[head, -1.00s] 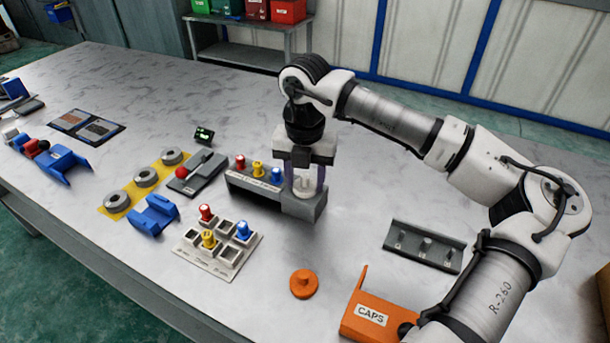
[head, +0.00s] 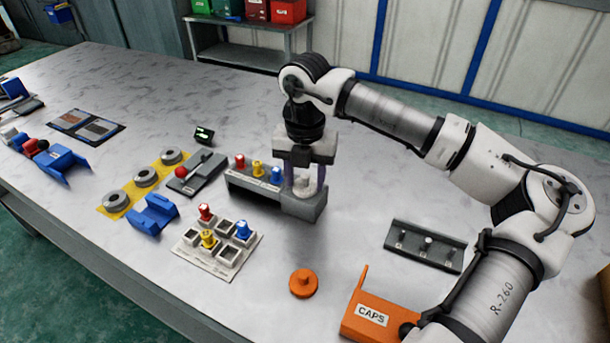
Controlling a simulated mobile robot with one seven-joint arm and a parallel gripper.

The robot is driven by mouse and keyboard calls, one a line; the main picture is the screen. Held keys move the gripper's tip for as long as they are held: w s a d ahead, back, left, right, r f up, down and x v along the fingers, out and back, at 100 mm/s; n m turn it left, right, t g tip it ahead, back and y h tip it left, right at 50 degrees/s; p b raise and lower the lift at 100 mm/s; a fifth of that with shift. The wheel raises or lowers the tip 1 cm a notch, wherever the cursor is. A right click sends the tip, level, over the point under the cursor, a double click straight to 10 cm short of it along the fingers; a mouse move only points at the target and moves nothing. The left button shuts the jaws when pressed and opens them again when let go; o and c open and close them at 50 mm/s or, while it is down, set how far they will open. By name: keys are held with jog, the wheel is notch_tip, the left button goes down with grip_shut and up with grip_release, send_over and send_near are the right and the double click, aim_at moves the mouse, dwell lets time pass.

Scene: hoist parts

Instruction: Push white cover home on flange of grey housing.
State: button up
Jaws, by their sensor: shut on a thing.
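My gripper (head: 305,184) points straight down and is shut on the white cover (head: 305,187), which shows between its fingers. The cover is at the top of the grey housing (head: 306,210), the block at the right end of the grey rack. The fingers and the cover hide the flange. I cannot tell from this view whether the cover is fully seated or has a gap beneath it.
The grey rack (head: 235,182) beside my gripper holds red, yellow and blue knobbed parts. A white socket tray (head: 217,262), an orange knob (head: 304,283) and an orange CAPS bin (head: 378,313) lie nearer. A grey rail (head: 423,250) stands right. The tabletop behind the rack is clear.

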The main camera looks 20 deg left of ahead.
dwell(0.4)
jog(key=o, duration=1)
jog(key=shift+r, duration=0.1)
jog(key=shift+r+p, duration=1.7)
jog(key=shift+r, duration=1.7)
